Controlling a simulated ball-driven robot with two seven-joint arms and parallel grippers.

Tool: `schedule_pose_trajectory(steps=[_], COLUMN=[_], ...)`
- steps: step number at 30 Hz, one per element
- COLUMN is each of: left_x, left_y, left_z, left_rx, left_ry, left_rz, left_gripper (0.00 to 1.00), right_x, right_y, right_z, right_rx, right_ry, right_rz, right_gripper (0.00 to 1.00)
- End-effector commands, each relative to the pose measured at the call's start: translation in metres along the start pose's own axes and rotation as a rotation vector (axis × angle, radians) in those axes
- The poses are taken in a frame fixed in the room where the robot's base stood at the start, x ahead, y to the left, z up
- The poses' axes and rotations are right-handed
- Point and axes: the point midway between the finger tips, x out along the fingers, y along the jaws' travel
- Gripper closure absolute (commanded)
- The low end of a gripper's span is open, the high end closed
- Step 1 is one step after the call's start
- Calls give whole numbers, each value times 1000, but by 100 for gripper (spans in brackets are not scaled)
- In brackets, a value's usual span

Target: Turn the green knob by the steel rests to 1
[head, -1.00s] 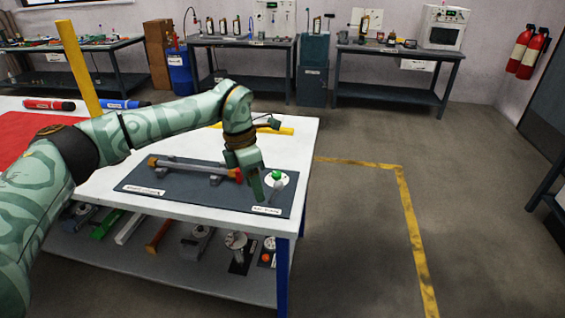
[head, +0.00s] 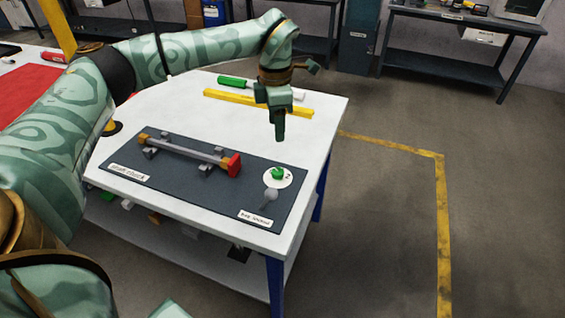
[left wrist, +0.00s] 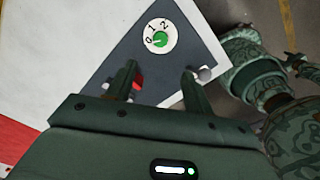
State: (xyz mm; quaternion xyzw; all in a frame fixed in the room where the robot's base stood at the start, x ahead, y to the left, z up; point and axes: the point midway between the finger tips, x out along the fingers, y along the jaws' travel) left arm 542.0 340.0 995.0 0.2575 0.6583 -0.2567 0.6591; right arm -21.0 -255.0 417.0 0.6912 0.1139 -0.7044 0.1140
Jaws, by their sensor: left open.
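The green knob (head: 277,173) sits on a round white dial at the right end of a dark board. In the left wrist view the knob (left wrist: 160,40) shows with the figures 0, 1 and 2 around its upper left side; I cannot tell surely which figure it points at. The steel rests (head: 207,170) stand on the board to its left and carry a grey tube (head: 185,150) with a red end. My left gripper (head: 279,135) is raised, pointing down, apart from the knob. Its fingers (left wrist: 160,85) are spread and empty.
A grey ball-topped lever (head: 270,195) stands close to the dial, near the board's front label. A yellow bar (head: 258,104) and a green-and-white tool (head: 235,82) lie behind on the white table (head: 330,120). Open floor lies to the right.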

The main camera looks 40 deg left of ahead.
Motion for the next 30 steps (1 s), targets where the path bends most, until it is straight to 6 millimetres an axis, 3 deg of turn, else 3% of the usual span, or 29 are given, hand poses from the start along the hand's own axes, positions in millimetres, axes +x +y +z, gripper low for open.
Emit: schedule_pose_trajectory(steps=[4,9,15,21,30], left_x=[43,88,128,145,146], left_y=[-1,0,-1,0,0], left_z=[0,0,0,0,0], left_rx=[1,1,1,1,0], left_ry=[7,7,4,2,1], left_rz=[-6,-6,-5,-1,0], left_gripper=[48,48,48,48,48], right_x=[16,32,46,51,51], right_y=[-5,-6,-8,-12,-12], right_z=[16,18,17,19,19], right_rx=[-1,-2,-1,0,0], right_ry=[-32,-42,-45,-50,-50], right_rz=[-9,-13,-18,-23,-23], right_gripper=[57,57,57,57,57])
